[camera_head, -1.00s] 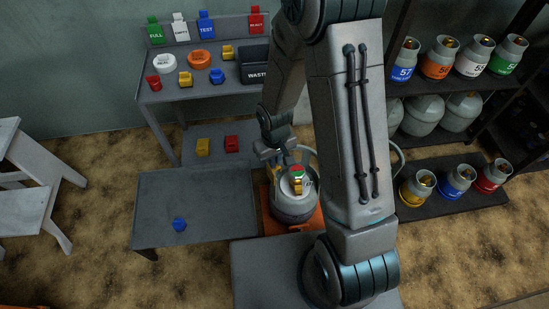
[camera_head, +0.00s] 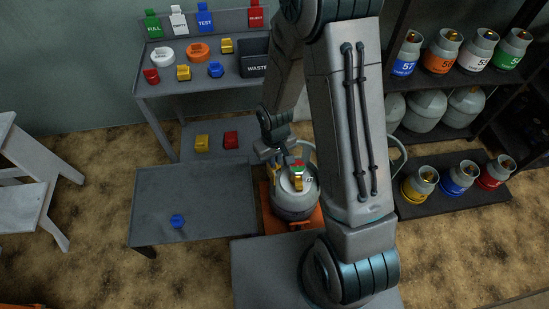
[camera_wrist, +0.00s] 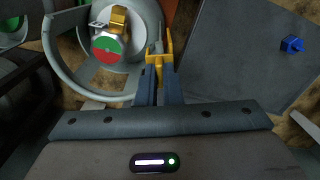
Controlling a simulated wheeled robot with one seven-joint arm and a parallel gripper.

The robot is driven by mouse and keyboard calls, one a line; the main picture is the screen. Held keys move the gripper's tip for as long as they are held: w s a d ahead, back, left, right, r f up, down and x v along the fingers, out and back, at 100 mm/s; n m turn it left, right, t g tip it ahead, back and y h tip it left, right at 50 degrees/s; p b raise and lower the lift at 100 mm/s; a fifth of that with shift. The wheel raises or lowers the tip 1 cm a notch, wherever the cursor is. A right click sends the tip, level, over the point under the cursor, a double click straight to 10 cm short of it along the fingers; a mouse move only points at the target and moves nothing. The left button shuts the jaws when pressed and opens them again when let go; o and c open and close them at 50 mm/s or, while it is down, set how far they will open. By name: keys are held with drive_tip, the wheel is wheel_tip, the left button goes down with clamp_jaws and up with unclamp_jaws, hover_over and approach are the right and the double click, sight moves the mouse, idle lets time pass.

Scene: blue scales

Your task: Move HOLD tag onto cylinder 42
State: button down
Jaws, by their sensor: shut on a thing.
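The HOLD tag appears to be the yellow piece (camera_wrist: 161,66) between my fingertips; its lettering cannot be read. My gripper (camera_wrist: 160,82) is shut on it at the right side of the grey cylinder's collar. The cylinder (camera_head: 293,207) stands upright on an orange scale (camera_head: 309,223); I take it for cylinder 42, though its number is not legible. A brass valve (camera_wrist: 119,19) with a red-green disc (camera_wrist: 107,48) sits inside the collar. The tag is right beside the collar rim; I cannot tell whether they touch. In the head view my gripper (camera_head: 271,161) is partly hidden by the arm.
A grey bench (camera_head: 190,192) with a blue piece (camera_head: 177,221) lies left of the scale. Behind stands a table with FULL, EMPTY, TEST and REJECT tags and a WASTE bin (camera_head: 255,68). Shelves of cylinders (camera_head: 403,54) stand right. A white stool (camera_head: 30,190) is far left.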

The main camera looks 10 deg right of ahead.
drive_tip(key=shift+f, duration=0.2)
idle(0.6)
drive_tip(key=shift+f+b, duration=1.75)
drive_tip(key=shift+f, duration=0.1)
drive_tip(key=c, duration=1.5)
unclamp_jaws()
drive_tip(key=shift+r, duration=0.1)
drive_tip(key=shift+r+p, duration=3.05)
drive_tip(key=shift+r, duration=0.65)
